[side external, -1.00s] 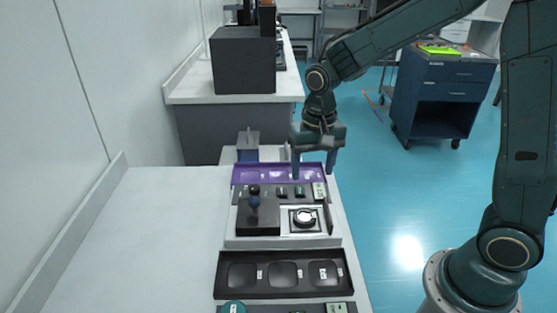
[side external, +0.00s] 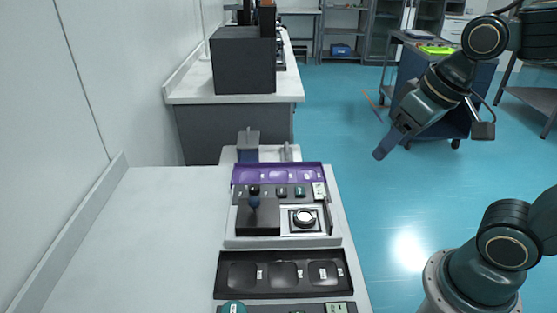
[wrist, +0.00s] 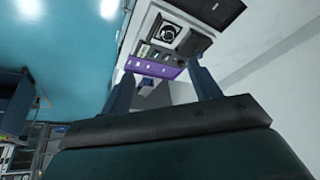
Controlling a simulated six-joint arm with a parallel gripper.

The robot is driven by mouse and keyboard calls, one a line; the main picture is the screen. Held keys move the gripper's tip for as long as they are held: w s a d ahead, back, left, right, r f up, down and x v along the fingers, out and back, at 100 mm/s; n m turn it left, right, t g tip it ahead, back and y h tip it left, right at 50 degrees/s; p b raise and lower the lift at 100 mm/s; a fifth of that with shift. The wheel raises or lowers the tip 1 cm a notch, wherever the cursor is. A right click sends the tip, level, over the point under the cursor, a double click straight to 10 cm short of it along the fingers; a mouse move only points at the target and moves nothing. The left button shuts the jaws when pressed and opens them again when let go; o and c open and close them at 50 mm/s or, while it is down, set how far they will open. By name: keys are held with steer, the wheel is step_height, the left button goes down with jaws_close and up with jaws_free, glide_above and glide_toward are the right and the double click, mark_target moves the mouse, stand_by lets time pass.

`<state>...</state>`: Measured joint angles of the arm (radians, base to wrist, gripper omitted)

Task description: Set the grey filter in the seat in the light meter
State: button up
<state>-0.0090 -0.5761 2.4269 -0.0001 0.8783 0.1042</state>
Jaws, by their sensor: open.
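The light meter (side external: 282,240) is a pale unit on the bench with a dark block on its left. Its round seat (side external: 304,218) has a bright centre inside a dark square frame, and it also shows in the wrist view (wrist: 168,33). I cannot tell whether a filter lies in the seat, and I cannot pick out the grey filter for certain elsewhere. My gripper (side external: 381,153) is over the floor, right of the bench and well apart from the meter. In the wrist view my gripper (wrist: 163,84) has its two fingers wide apart with nothing held between them.
A purple tray (side external: 236,174) lies behind the meter and a black tray (side external: 284,294) with three labelled hollows lies in front. A blue-grey block (side external: 248,147) stands at the bench's back. The bench's left side is clear.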

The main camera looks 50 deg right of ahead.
steer(key=shift+s+d+r+n+t, duration=0.1)
steer(key=shift+s+n+t, duration=0.15)
steer(key=shift+s, duration=0.65)
steer(key=shift+s+r+n+t, duration=0.15)
steer(key=shift+s+n, duration=0.1)
steer(key=shift+s, duration=0.65)
steer(key=shift+f, duration=0.1)
